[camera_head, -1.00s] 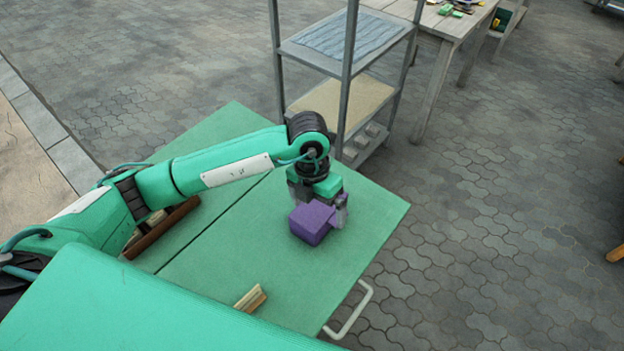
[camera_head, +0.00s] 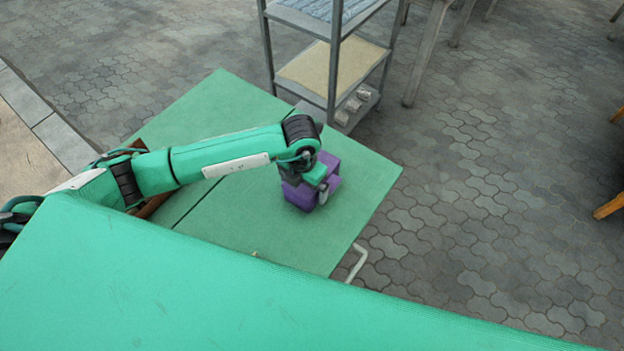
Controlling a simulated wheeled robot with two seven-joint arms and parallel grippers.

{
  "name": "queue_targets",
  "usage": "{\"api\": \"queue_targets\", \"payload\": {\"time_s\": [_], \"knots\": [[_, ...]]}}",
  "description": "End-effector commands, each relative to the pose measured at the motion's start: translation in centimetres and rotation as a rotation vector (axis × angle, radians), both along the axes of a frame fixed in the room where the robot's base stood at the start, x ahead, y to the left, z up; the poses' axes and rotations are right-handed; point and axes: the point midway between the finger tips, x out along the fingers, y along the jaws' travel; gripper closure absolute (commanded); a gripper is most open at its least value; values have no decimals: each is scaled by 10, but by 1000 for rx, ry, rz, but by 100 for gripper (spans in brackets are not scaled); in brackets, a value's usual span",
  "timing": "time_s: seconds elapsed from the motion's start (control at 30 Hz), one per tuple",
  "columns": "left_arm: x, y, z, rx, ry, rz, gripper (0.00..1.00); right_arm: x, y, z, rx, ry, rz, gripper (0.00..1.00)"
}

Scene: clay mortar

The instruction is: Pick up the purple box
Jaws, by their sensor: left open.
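The purple box (camera_head: 299,197) stands on the green tabletop (camera_head: 345,225), near its right-hand part. My left gripper (camera_head: 310,190) is over the box, pointing down, with its jaws open. Purple shows on both sides of the gripper, at its lower left and its upper right. One grey finger shows in front of the box's right side. The gripper hides the middle of the box, and I cannot tell whether the fingers touch it. My right gripper is not in view.
A metal shelf rack (camera_head: 333,65) stands close behind the table. A white handle (camera_head: 357,262) sticks out at the table's near right edge. A brown object (camera_head: 150,206) lies partly hidden behind my left arm. Open paving lies to the right.

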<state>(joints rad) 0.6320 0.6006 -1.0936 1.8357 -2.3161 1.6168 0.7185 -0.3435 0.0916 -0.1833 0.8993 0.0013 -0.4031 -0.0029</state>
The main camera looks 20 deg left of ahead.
Motion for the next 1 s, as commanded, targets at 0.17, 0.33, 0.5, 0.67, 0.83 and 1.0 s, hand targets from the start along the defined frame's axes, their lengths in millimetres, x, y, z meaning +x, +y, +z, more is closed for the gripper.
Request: {"api": "queue_targets", "payload": {"time_s": [0.17,0.33,0.5,0.67,0.83,1.0], "knots": [[0,0,-19,-1,1,2,0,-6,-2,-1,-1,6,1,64],[0,0,-22,-2,-2,0,0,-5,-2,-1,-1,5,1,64],[0,0,-22,-1,-1,0,18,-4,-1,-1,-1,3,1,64],[0,0,-21,-1,-1,0,49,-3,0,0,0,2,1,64],[1,0,-21,-2,-2,1,52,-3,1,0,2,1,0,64],[1,0,-18,-2,-2,1,52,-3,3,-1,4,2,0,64]]}}
